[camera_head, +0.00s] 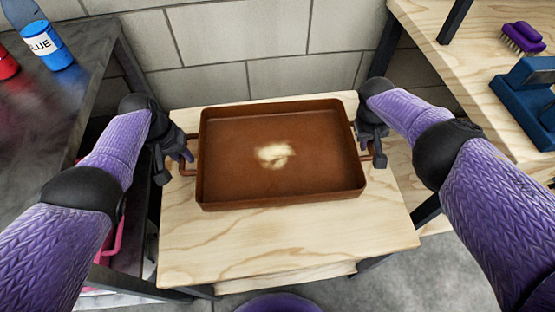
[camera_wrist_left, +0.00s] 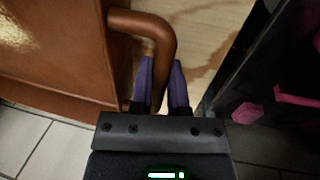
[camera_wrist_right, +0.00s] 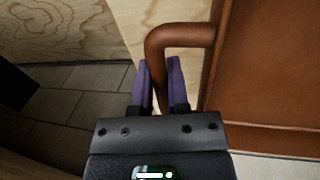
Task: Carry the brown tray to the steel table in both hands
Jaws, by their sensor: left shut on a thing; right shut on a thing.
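The brown tray (camera_head: 245,185) is a shallow rectangular pan with a loop handle at each short side. In the head view it is over the light wooden table (camera_head: 290,235); I cannot tell whether it touches the top. It looks empty, with a bright glare on its floor. My left gripper (camera_head: 186,157) is shut on the left handle, which passes between its purple fingers in the left wrist view (camera_wrist_left: 160,85). My right gripper (camera_head: 367,150) is shut on the right handle, also seen between the fingers in the right wrist view (camera_wrist_right: 160,85). A dark metal-topped table (camera_head: 60,110), perhaps the steel one, stands at the left.
At the right, a wooden bench (camera_head: 445,75) holds a purple brush (camera_head: 522,38) and a blue object (camera_head: 530,100). A block wall (camera_head: 240,50) closes the back.

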